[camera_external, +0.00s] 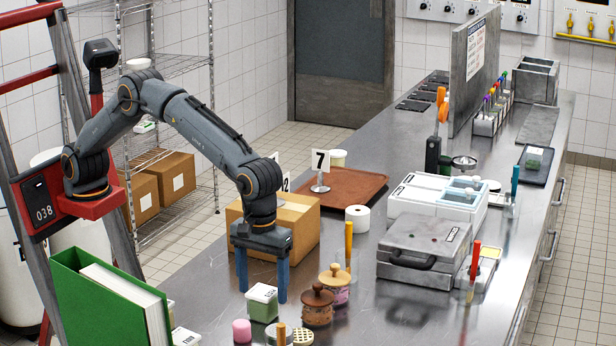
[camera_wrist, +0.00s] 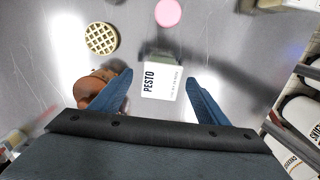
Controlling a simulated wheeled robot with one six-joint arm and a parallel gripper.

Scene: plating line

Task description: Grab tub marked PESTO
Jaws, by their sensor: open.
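The tub marked PESTO (camera_wrist: 161,82) shows its white labelled lid in the wrist view, between and just beyond my finger tips. In the external view the tub (camera_external: 262,303) is a small green-sided container with a white lid, standing on the steel counter. My gripper (camera_external: 262,296) points down over it with its blue fingers apart, one to each side of the tub in the picture. In the wrist view the fingers of my gripper (camera_wrist: 158,88) are spread and nothing is held. Whether the fingers reach below the lid is hard to tell.
A brown lidded jar (camera_external: 318,307) stands close on the right of the tub. A pink piece (camera_external: 242,331) and a waffle-like disc (camera_wrist: 101,38) lie near it. A cardboard box (camera_external: 290,222) is behind my gripper. A green binder (camera_external: 100,300) stands at the left.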

